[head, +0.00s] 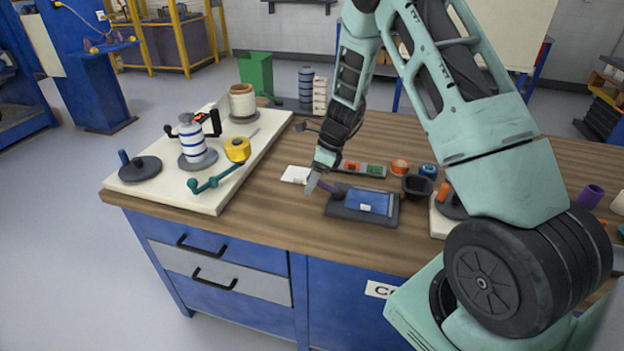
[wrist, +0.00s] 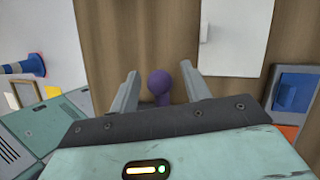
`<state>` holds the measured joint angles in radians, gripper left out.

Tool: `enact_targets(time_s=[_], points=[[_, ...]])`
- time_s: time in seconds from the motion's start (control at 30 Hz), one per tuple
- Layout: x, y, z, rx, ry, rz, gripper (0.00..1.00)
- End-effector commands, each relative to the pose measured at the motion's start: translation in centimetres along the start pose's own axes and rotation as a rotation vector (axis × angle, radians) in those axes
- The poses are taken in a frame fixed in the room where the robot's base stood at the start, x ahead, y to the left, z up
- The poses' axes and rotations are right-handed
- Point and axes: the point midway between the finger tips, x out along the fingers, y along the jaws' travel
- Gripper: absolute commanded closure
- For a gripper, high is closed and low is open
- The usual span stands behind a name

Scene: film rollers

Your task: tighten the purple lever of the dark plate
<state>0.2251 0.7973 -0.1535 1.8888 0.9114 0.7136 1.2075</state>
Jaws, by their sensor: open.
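The dark plate (head: 375,219) lies flat on the wooden bench and carries a blue block (head: 366,201). Its purple lever (head: 331,188) sticks out at the plate's left upper corner, partly covered by my gripper. In the wrist view the round purple end of the lever (wrist: 160,84) shows between my two fingers, with a gap on both sides. My gripper (head: 313,186) is open, pointing down at the lever. In the wrist view my gripper (wrist: 160,82) has its fingers apart around the knob. The lever's lower part is hidden by my gripper body.
A white card (head: 296,174) lies just left of the lever. A switch strip (head: 360,169), an orange roll (head: 400,166) and a dark cup (head: 417,187) stand behind and right. A pale board (head: 222,185) with rollers and a teal crank (head: 212,182) fills the left.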

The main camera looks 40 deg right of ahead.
Motion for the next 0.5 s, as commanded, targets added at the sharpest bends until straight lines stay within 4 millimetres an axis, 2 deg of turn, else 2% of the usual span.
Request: enact_targets(time_s=[0.07,0.23,0.5], points=[[-0.01,0.00,0.01,0.000,0.000,0.000,0.53],[-0.02,0.01,0.01,0.000,0.000,0.000,1.00],[-0.09,-0.10,0.00,0.014,-0.003,-0.005,1.00]])
